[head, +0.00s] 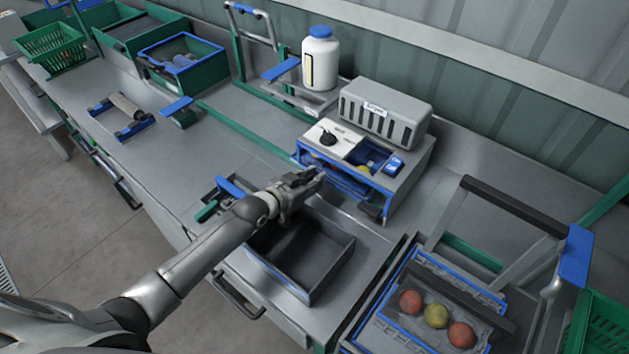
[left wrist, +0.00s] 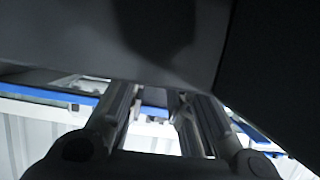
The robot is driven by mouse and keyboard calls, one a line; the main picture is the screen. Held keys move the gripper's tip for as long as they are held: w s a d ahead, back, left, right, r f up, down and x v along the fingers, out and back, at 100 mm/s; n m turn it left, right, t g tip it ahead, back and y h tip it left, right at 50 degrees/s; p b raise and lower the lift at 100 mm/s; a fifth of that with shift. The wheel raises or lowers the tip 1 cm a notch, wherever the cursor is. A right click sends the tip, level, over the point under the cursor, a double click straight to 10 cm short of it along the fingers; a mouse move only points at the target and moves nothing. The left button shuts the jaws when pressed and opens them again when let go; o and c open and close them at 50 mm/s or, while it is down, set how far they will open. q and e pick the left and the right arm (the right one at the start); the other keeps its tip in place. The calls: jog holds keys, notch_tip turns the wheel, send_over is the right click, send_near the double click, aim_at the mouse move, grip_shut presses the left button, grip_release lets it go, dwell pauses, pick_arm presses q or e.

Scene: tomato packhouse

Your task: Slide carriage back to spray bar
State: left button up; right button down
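My left gripper (head: 312,178) reaches in front of the blue-framed opening of a grey unit (head: 412,180) with a dial panel on top. The opening holds a yellowish fruit (head: 364,169). In the left wrist view the fingers (left wrist: 155,98) stand apart with something dark between them; whether they hold it is unclear. Green rails (head: 238,128) run along the bench toward this unit. I cannot tell for sure which part is the carriage or the spray bar. A white bottle with a blue cap (head: 320,60) stands on a plate behind the unit. My right gripper is out of view.
A labelled grey box (head: 384,110) sits on the unit. An open dark drawer or tray (head: 330,272) lies below my forearm. A blue-edged crate (head: 382,328) with several tomatoes stands at right, under a black bar (head: 513,205). The bench (head: 190,157) to the left is partly clear.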

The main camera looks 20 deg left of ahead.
pick_arm(q)
jog(key=o, duration=0.4)
jog(key=shift+d, duration=0.1)
jog(key=v, duration=1.2)
